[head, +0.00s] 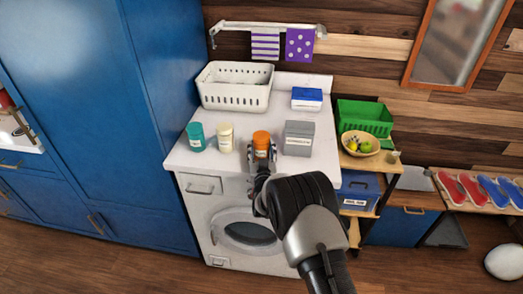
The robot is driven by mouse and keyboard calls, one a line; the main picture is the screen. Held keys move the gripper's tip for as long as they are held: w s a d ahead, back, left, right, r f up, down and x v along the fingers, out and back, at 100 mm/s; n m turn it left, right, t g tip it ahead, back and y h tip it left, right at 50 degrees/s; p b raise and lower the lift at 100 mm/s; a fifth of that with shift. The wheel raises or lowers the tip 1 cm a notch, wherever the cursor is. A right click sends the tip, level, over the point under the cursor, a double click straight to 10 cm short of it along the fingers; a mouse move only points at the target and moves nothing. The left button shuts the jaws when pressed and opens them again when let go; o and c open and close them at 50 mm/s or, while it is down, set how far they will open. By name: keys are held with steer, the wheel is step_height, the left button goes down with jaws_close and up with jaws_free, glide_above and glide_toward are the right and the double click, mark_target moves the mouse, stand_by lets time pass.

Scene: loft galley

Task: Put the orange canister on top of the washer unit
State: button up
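The orange canister (261,137), with a pale label, is upright at the front of the white top of the washer unit (215,158). It is between a teal canister and a cream canister on its left and a grey box on its right. My gripper (261,153) reaches in from the front, with one finger on each side of the canister. I cannot tell whether the fingers touch it, or whether its base rests on the top. The gripper hides its lower part.
The cream canister (226,138) and teal canister (195,137) stand to the left, the grey box (298,138) close on the right. A white basket (235,95) and a blue-and-white box (307,99) are behind. A tall blue cabinet (150,110) borders the left. The middle of the top is clear.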

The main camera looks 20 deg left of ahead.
steer(key=o, duration=0.3)
steer(key=shift+r, duration=0.2)
steer(key=shift+s+d+p, duration=0.1)
steer(key=shift+s+p, duration=0.05)
steer(key=shift+p, duration=0.15)
steer(key=p+v, duration=0.2)
steer(key=v, duration=0.9)
steer(key=shift+s+d, duration=0.1)
steer(key=shift+s, duration=0.15)
steer(key=shift+r, duration=0.15)
